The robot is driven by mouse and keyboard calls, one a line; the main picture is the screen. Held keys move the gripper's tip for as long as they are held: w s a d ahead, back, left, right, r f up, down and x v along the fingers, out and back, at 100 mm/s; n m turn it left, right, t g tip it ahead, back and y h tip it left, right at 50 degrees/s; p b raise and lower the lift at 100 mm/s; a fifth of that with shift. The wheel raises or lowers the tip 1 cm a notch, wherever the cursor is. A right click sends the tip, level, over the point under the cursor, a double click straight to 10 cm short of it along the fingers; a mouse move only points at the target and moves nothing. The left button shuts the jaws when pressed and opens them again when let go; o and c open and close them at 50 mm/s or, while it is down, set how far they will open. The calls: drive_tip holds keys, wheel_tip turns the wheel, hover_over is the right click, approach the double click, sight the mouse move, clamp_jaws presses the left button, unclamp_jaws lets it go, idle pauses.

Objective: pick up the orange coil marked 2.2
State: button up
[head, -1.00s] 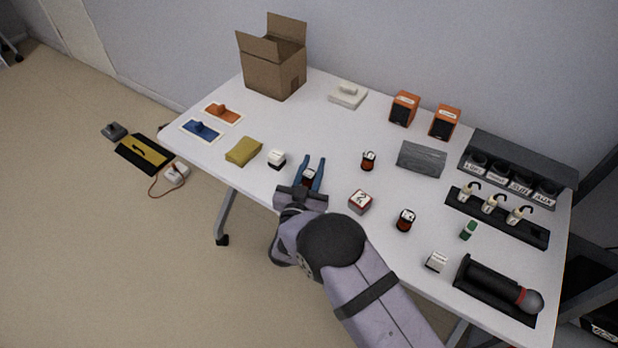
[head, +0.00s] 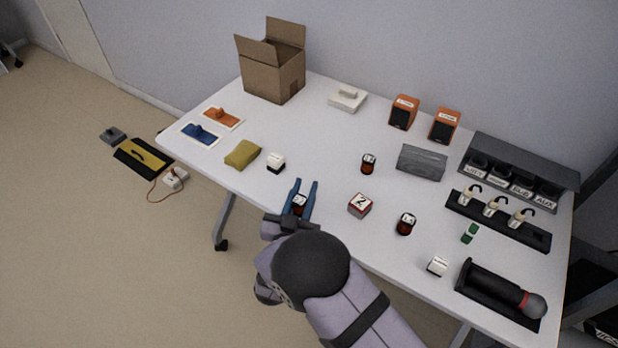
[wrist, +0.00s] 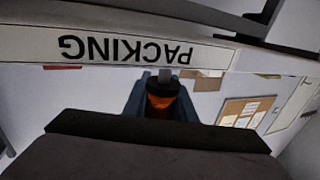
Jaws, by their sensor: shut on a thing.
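My gripper (head: 304,186) has blue fingers and is shut on an orange-and-black coil (head: 299,202) with a pale top, by the table's near edge. The coil's mark is too small to read. The wrist view shows the orange coil (wrist: 161,96) between the blue fingers. Two similar dark and orange coils stand on the table, one near the middle (head: 368,164) and one farther right (head: 406,224). I cannot read their marks surely. Whether the held coil is clear of the table I cannot tell.
A red-and-white block marked 2 (head: 360,206) stands right of my gripper. A white block (head: 276,163) and a yellow cloth-like pad (head: 243,154) lie to its left. An open cardboard box (head: 273,75) stands at the back left. The wrist view shows an upside-down PACKING label (wrist: 125,49).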

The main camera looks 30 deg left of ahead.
sight(299, 210)
drive_tip(key=b+v, duration=0.1)
drive_tip(key=v, duration=0.9)
drive_tip(key=shift+s, duration=0.15)
drive_tip(key=shift+d, duration=0.1)
